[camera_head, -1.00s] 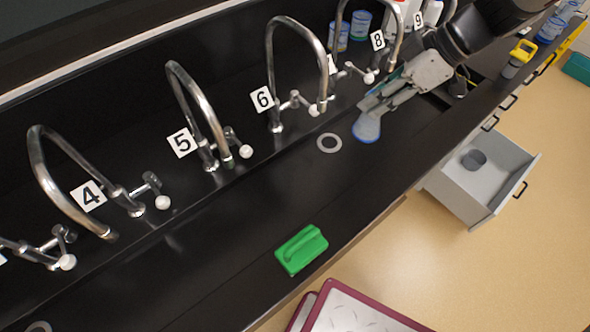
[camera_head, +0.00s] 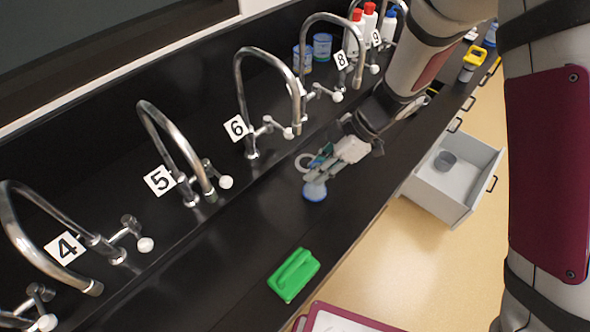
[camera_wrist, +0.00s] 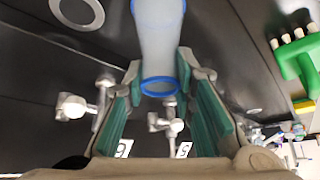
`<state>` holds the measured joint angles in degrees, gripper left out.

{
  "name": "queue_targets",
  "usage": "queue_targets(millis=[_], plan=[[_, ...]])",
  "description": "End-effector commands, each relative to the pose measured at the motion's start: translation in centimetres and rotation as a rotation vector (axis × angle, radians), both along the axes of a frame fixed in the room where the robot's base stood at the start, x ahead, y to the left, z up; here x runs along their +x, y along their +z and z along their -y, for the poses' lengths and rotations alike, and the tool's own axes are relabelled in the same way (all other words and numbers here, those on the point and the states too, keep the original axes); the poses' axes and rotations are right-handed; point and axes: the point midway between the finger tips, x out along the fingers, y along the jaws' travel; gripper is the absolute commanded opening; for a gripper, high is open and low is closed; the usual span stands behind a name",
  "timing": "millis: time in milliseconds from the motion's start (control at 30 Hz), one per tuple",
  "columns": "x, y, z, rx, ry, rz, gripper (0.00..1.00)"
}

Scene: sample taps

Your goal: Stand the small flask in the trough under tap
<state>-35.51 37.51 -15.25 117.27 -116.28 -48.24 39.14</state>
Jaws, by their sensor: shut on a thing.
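A small flask (camera_head: 315,190), pale and translucent with blue ends, is held by my gripper (camera_head: 325,168) above the black bench, in front of tap 6 (camera_head: 290,90). In the wrist view the flask (camera_wrist: 158,35) sits between the green-padded fingers of my gripper (camera_wrist: 158,78), which are shut on its blue-rimmed end. Its other end runs out of the top of that view. The black trough strip (camera_head: 215,225) runs along below the taps. Taps 4 (camera_head: 45,210), 5 (camera_head: 175,140) and 8 (camera_head: 330,20) stand along it, with number cards.
A green handled block (camera_head: 294,274) lies near the front edge. An open drawer (camera_head: 480,165) with a grey cup juts out at right. Bottles and blue jars stand at the back.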

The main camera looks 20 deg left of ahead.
Motion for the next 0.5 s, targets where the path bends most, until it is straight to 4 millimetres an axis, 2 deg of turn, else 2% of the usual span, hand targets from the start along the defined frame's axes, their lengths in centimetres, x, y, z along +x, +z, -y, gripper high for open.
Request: queue_targets(millis=[267, 500], plan=[[-0.8, 0.0, -1.7, -0.002, -0.001, -0.001, 0.00], [-2.3, -0.1, -4.9, -0.003, -0.001, -0.002, 0.00]])
